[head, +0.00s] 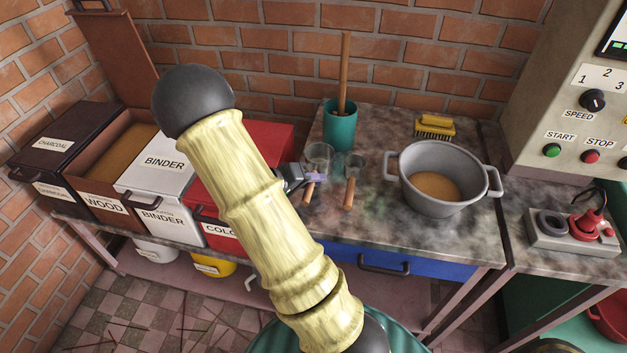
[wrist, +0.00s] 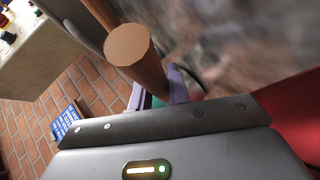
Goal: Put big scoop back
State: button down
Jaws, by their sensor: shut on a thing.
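The big scoop (head: 319,154) has a clear grey cup and a wooden handle. It is at the back left of the stone-topped table, beside the red box. My gripper (head: 314,177) has purple fingertips and is shut on the handle, just below the cup. In the wrist view the round end of the big scoop's handle (wrist: 130,43) sticks out past my gripper (wrist: 160,92). I cannot tell whether the scoop touches the table. The smaller scoop (head: 355,160), of the same kind, is just to the right, handle toward the front.
A green pot (head: 340,132) with a wooden stick stands behind the scoops. A grey two-handled pot (head: 408,178) with brown powder is to the right, a yellow brush (head: 435,128) behind it. Labelled boxes (head: 157,180) line the left. The table front (head: 365,227) is clear.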

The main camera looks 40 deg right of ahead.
jog(key=shift+f+b, duration=0.2)
jog(key=shift+b, duration=0.1)
jog(key=c, duration=1.3)
grip_release()
jog(key=shift+r, duration=0.2)
jog(key=shift+r+p, duration=0.15)
jog(key=shift+p, duration=0.25)
jog(key=v, duration=1.2)
jog(key=shift+s, duration=0.1)
